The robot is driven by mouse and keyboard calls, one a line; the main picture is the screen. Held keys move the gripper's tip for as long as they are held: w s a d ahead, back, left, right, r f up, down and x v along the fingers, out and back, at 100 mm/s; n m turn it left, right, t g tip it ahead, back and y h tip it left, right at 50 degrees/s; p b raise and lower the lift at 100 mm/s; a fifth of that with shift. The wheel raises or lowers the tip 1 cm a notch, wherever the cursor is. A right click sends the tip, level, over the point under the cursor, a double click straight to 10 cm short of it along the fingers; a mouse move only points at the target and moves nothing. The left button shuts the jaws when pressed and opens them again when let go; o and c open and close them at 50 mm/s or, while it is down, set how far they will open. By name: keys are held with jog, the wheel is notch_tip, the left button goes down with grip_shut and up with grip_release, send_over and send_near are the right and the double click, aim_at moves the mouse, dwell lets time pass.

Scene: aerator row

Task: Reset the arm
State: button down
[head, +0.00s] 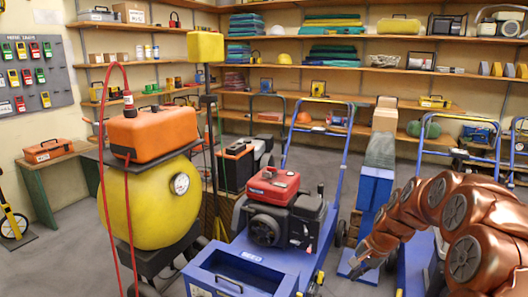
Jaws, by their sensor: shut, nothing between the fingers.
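My copper-coloured arm arches in from the right edge of the head view, and its wrist bends down to the left. My gripper (357,268) is at the end of it, small and dark, low in the picture just right of the middle. It is shut and empty. It hangs in front of the foot of a blue upright machine (374,187). Whether it touches that machine I cannot tell.
A blue aerator (318,250) with a red-topped engine stands left of my gripper. A yellow tank (150,205) with an orange case (152,130) stands further left. More blue-handled machines (430,125) stand behind my arm. Grey floor (65,255) is clear at left.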

jog(key=s+a+r+n+g+h, duration=0.1)
jog(key=s+a+r+n, duration=0.25)
jog(key=s, duration=0.65)
jog(key=s+a+r+n+g, duration=0.25)
jog(key=s+a, duration=0.25)
jog(key=s, duration=0.4)
jog(key=s+n+g+h, duration=0.2)
jog(key=s+n, duration=0.2)
jog(key=s, duration=1.6)
notch_tip(320, 180, up, 26)
jog(key=s+t+p, duration=0.1)
jog(key=p, duration=2.3)
jog(key=shift+d+f, duration=0.15)
jog(key=shift+d, duration=0.05)
jog(key=shift+d, duration=0.1)
